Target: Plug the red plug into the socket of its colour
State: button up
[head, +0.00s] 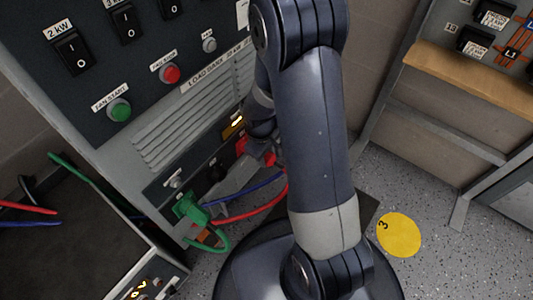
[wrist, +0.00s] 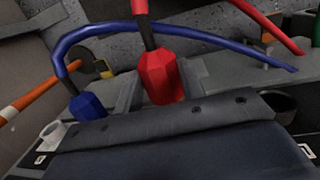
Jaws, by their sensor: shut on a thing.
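The red plug (wrist: 160,78) sits between the two grey fingers of my gripper (wrist: 160,88) in the wrist view, with its red-and-black cable rising from it. In the head view the red plug (head: 256,151) shows beside the lower front of the load bank, partly hidden by my arm. My gripper is shut on it. The plug's front end and the red socket are hidden, so I cannot tell whether they touch.
A green plug (head: 188,207) with a green cable is at the load bank's (head: 150,125) lower strip. Red and blue cables (head: 250,205) hang near my arm. A yellow floor disc marked 3 (head: 399,235) and open floor lie to the right, below a wooden shelf (head: 455,75).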

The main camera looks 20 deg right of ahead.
jog(key=shift+w+a, duration=0.5)
jog(key=shift+w, duration=0.2)
jog(key=shift+w+a, duration=0.45)
jog(key=shift+w, duration=0.25)
dwell(0.4)
jog(key=o, duration=1.4)
jog(key=shift+r, duration=0.1)
jog(key=shift+s+a+r+p, duration=0.1)
jog(key=shift+a+r+p, duration=0.1)
jog(key=shift+r+p, duration=1.45)
jog(key=shift+a+r+p, duration=0.2)
jog(key=shift+r+p, duration=1.2)
jog(key=shift+r, duration=0.35)
